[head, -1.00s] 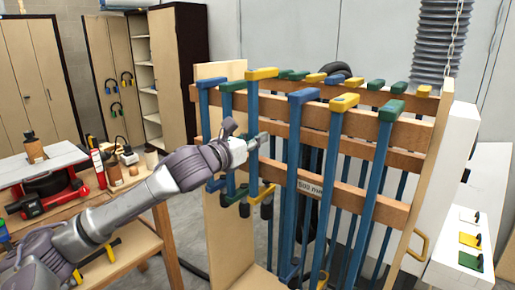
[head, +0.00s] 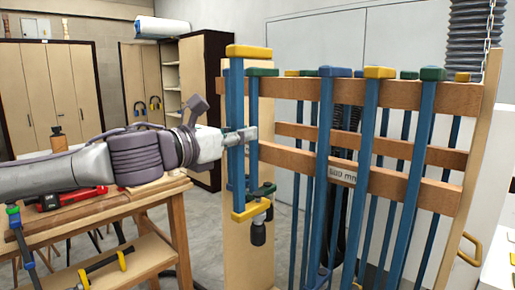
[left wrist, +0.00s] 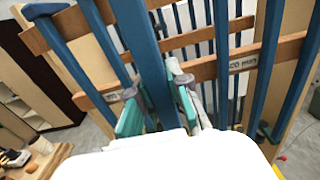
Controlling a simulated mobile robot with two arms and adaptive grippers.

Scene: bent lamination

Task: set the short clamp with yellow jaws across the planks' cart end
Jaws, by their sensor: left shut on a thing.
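My left gripper (head: 248,134) is shut on the blue bar of a short clamp with yellow jaws (head: 235,105). The clamp hangs upright at the left end of the rack, its upper yellow jaw near the rack's top and its lower yellow jaw and dark handle below my gripper. In the left wrist view, my left gripper (left wrist: 160,108) has its green pads on either side of the blue bar (left wrist: 150,65). A green-jawed clamp stands just behind it. My right gripper and the planks are not in view.
The wooden clamp rack (head: 425,95) holds several blue-barred clamps with green, blue and yellow jaws. A wooden bench (head: 110,210) stands at left; a yellow-jawed clamp (head: 105,266) lies on its lower shelf. Open floor shows between bench and rack.

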